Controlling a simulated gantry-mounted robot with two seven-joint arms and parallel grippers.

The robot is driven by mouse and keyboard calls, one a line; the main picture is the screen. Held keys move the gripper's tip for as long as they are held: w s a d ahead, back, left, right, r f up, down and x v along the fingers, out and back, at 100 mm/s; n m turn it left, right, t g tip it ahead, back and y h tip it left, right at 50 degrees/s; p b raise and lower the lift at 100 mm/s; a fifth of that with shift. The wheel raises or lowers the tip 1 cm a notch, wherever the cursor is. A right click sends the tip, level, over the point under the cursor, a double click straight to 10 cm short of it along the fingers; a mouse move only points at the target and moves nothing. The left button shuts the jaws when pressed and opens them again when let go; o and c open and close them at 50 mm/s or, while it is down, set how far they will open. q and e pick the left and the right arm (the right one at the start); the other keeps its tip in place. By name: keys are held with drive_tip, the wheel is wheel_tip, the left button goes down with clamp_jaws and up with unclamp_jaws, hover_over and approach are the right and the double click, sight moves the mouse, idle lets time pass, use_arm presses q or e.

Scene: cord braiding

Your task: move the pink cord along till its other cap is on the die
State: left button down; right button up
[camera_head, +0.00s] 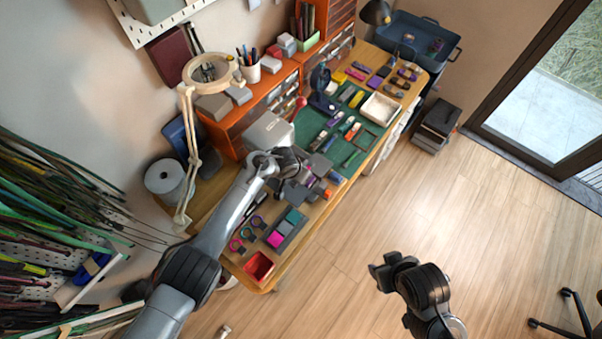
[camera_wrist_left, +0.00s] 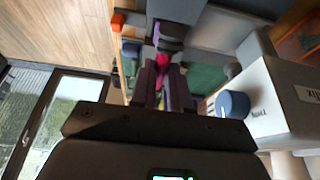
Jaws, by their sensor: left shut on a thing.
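My left gripper (camera_head: 306,178) is over the workbench, above the front part near the green mat. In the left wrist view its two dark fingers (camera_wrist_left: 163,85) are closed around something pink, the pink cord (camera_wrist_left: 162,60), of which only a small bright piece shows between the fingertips. Its caps are hidden or too small to tell. I cannot pick out the die for certain; grey blocks lie around and under the left gripper. My right gripper (camera_head: 378,274) hangs over the bare floor, away from the bench; its fingers are too small to read.
The green mat (camera_head: 309,122) carries several coloured pieces and a white tray (camera_head: 380,109). A white box (camera_head: 268,133) stands beside the left gripper; a blue knob (camera_wrist_left: 232,104) shows near it. A red bin (camera_head: 258,266) is at the bench's near end. A lamp arm (camera_head: 187,150) rises at left.

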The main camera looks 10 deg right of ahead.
use_arm(q)
drive_tip(key=shift+w+a, duration=0.5)
drive_tip(key=shift+a, duration=0.05)
idle(0.9)
drive_tip(key=c, duration=1)
unclamp_jaws()
